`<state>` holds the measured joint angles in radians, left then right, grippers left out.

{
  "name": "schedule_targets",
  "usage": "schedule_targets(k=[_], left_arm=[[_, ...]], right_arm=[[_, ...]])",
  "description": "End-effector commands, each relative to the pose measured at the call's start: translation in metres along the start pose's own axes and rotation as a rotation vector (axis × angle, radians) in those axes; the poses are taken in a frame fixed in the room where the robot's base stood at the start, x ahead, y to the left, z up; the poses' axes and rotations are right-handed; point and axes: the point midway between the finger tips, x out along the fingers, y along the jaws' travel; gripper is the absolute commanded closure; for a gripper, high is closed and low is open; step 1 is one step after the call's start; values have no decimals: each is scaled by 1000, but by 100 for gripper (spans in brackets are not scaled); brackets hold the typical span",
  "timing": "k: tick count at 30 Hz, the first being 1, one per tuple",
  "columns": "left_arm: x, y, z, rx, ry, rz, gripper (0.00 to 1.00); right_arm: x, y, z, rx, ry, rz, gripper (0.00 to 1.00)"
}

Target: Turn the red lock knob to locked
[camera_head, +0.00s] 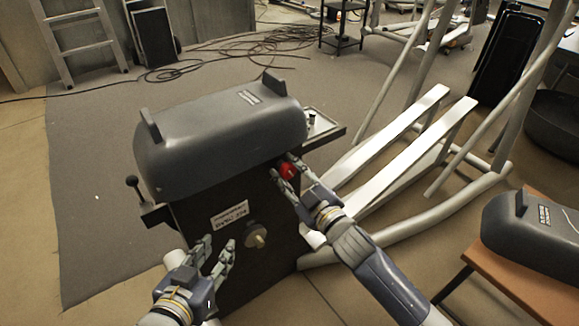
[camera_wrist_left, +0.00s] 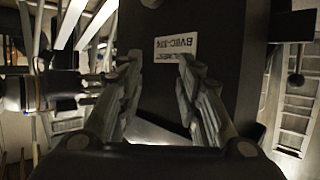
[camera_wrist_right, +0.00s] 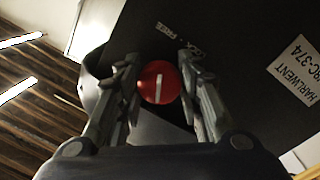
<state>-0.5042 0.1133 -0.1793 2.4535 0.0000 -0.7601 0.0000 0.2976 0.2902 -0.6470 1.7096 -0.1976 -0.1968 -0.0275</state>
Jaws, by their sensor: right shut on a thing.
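The red lock knob (camera_head: 286,169) is on the dark front panel of the grey-hooded machine (camera_head: 225,130), near its upper right corner. My right gripper (camera_head: 282,166) is shut on the knob. In the right wrist view the round red knob (camera_wrist_right: 159,82) sits between the two fingers, with a white line across its face running nearly straight up and down. Small lettering that seems to read LOCK and FREE (camera_wrist_right: 180,40) is beside it, partly hidden by a finger. My left gripper (camera_head: 219,243) is open and empty in front of the lower panel.
The panel has a name label (camera_head: 229,215) and a pale round knob (camera_head: 256,237) close to my left gripper. A black-knobbed lever (camera_head: 133,183) sticks out at left. White rails (camera_head: 400,150) stand right of the machine. An orange table (camera_head: 520,285) with another grey hood is at lower right.

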Motion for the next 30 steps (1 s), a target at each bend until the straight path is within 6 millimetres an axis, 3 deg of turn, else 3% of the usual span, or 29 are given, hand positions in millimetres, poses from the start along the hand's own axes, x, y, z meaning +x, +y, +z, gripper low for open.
schedule_targets(k=[6,12,21,30], left_arm=[[-20,-8,54,-2,-279,-17,67],[-41,-12,90,-5,-462,-27,67],[-67,-16,119,-10,-630,-37,67],[-79,-17,131,-12,-699,-40,67]], right_arm=[[0,1,-2,-204,15,2,90],[0,1,-1,-393,29,4,90],[0,1,0,-676,51,7,90],[0,1,0,-918,70,11,90]])
